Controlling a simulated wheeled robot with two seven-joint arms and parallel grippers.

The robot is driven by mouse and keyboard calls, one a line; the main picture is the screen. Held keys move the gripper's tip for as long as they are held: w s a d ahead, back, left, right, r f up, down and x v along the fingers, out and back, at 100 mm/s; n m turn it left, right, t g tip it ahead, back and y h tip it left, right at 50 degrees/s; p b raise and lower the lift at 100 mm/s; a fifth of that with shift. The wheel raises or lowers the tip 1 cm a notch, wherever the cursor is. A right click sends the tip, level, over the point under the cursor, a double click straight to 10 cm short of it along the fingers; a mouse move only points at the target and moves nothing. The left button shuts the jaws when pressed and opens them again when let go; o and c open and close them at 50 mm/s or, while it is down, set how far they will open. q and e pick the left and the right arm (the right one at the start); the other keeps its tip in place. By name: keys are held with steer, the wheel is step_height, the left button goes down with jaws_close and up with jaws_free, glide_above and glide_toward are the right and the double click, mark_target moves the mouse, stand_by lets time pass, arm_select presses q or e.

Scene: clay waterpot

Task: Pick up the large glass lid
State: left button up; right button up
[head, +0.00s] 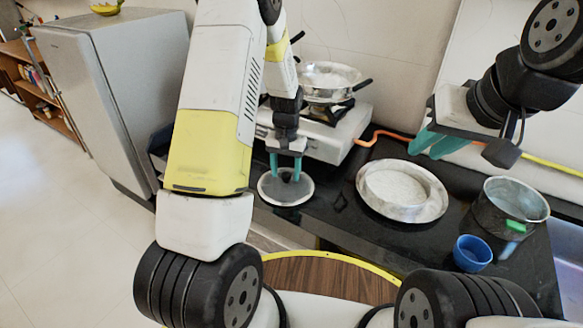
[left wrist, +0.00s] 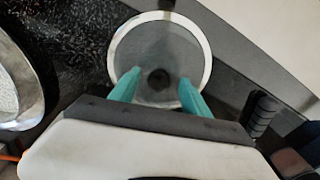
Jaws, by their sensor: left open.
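The large glass lid (head: 286,188) lies on the dark counter, a round clear disc with a pale rim. In the left wrist view the lid (left wrist: 136,48) shows with a dark knob (left wrist: 158,79) near its middle. My left gripper (head: 285,177) points down over the lid with its teal fingers apart. In the left wrist view the left gripper (left wrist: 157,88) has one finger on each side of the knob, not visibly touching it. My right gripper (head: 436,143) is at the upper right, away from the lid; its finger gap is unclear.
A white stove (head: 318,137) with a pan (head: 329,80) stands behind the lid. A wide metal pan (head: 438,196), a metal pot (head: 489,216) and a blue cup (head: 471,254) stand to the right on the counter. A fridge (head: 112,90) is at the left.

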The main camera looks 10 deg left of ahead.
arm_select(q)
jaws_close()
stand_by(1.4)
